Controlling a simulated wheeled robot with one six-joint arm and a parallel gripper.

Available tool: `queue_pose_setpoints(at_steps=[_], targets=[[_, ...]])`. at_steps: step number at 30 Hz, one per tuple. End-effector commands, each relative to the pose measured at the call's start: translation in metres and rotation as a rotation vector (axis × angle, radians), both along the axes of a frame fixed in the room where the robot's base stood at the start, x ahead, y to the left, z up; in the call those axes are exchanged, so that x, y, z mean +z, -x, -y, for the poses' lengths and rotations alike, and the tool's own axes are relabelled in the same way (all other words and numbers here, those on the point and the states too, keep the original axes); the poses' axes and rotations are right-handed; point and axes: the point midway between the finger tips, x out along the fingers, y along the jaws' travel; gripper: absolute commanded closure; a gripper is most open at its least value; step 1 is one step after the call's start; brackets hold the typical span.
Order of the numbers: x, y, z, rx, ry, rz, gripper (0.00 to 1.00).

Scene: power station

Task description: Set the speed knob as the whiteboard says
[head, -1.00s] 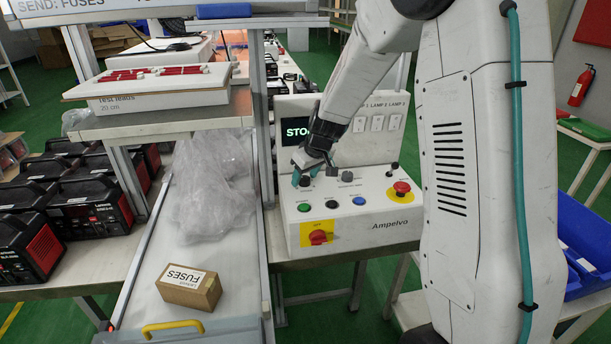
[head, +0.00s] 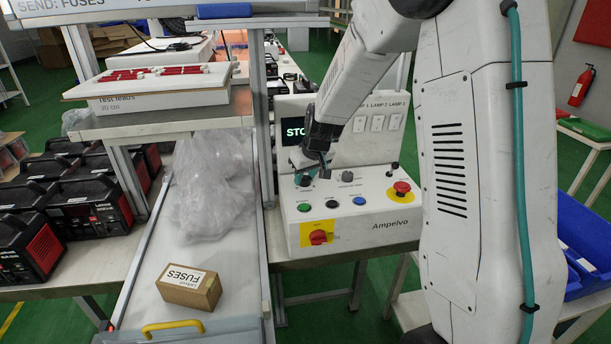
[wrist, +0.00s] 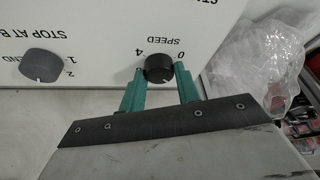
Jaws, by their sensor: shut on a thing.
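The speed knob (wrist: 158,68) is dark and round, on the white Ampelvo panel (head: 400,232). In the wrist view, the word SPEED and the figures 0 and 4 show upside down beside it. A pale mark shows at its lower edge, small in the picture. My gripper (wrist: 160,80) has its teal fingers on both sides of the knob, shut on it. In the head view my gripper (head: 308,178) covers most of the knob. A board (head: 75,10) reading "SEND: FUSES" is cut off at the top; no speed value is readable on it.
A second dark knob (wrist: 42,66) marked 1 and 2 sits beside the speed knob. The panel also has a red mushroom button (head: 402,188), small buttons and a red switch (head: 317,238) on yellow. A display (head: 293,131) stands behind. A fuses box (head: 188,287) lies left.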

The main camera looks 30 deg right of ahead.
Motion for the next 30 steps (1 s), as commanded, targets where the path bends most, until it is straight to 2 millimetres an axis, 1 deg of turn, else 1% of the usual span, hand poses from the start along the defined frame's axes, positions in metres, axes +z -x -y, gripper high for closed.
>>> queue_pose_setpoints(at_steps=[30], targets=[[0.0001,-0.0029,-0.0066,-0.941,0.002,0.001,0.91]])
